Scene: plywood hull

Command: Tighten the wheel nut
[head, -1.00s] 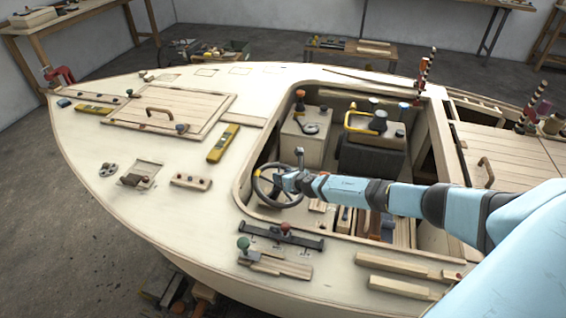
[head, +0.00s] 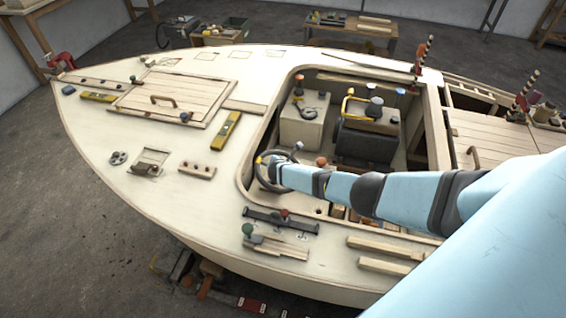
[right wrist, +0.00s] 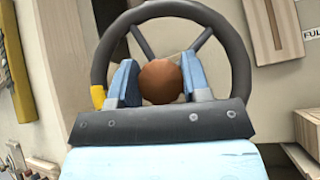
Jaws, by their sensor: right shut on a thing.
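A dark steering wheel (head: 262,182) with a yellow mark on its rim stands at the left edge of the boat's cockpit. It fills the upper middle of the right wrist view (right wrist: 240,60), with its spokes behind the fingers. My right gripper (right wrist: 159,64) is shut on a round brown wheel nut (right wrist: 160,84) at the wheel's hub, one blue finger on each side. In the head view my right gripper (head: 277,172) is at the wheel, and the arm hides the nut. My left gripper is not in view.
An orange-topped knob (head: 321,161) stands just right of the wheel. A black rail (head: 281,221) and a green knob (head: 248,229) sit on the near deck. A yellow level (head: 226,131) lies left of the cockpit, and a black box (head: 366,143) stands inside it.

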